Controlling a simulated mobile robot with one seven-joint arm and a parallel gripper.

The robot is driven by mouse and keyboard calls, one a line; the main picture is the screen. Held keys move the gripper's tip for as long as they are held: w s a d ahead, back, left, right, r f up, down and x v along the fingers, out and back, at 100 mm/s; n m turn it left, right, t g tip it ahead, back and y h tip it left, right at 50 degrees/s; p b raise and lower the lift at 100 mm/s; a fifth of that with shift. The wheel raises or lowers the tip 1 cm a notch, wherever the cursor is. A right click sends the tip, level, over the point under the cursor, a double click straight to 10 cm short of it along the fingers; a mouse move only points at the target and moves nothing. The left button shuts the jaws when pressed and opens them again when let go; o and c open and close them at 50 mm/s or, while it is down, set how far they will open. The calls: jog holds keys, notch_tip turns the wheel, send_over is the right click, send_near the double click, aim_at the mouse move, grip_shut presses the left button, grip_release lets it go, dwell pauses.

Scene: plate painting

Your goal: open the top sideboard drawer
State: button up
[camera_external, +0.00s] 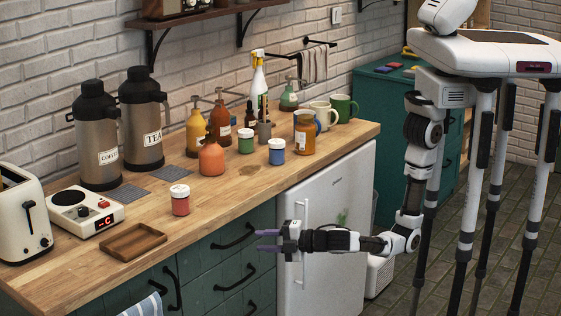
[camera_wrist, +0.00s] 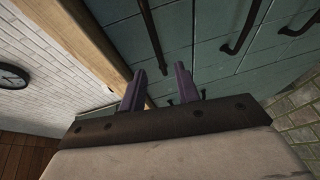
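The sideboard has green drawers under a wooden top. The top drawer (camera_external: 215,252) looks shut and has a black curved bar handle (camera_external: 235,237). In the wrist view, the handle nearest the wooden edge (camera_wrist: 153,37) lies beyond the fingertips. My gripper (camera_external: 258,240) is in front of the drawer fronts, just right of the top handle, pointing left. The gripper looks apart from the handle, but the exact gap is hard to tell.
Lower drawer handles (camera_external: 235,280) sit below. A white fridge (camera_external: 325,230) stands right of the drawers, behind my forearm. A striped towel (camera_external: 145,306) hangs at the lower left. Jars and bottles stand on the wooden counter (camera_external: 245,195). The floor in front is partly clear.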

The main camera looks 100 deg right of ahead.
aim_at(240, 240)
jog(key=p+x, duration=0.1)
jog(key=x, duration=0.6)
jog(key=shift+w+d, duration=0.15)
jog(key=shift+w, duration=0.25)
jog(key=shift+c, duration=0.3)
grip_shut()
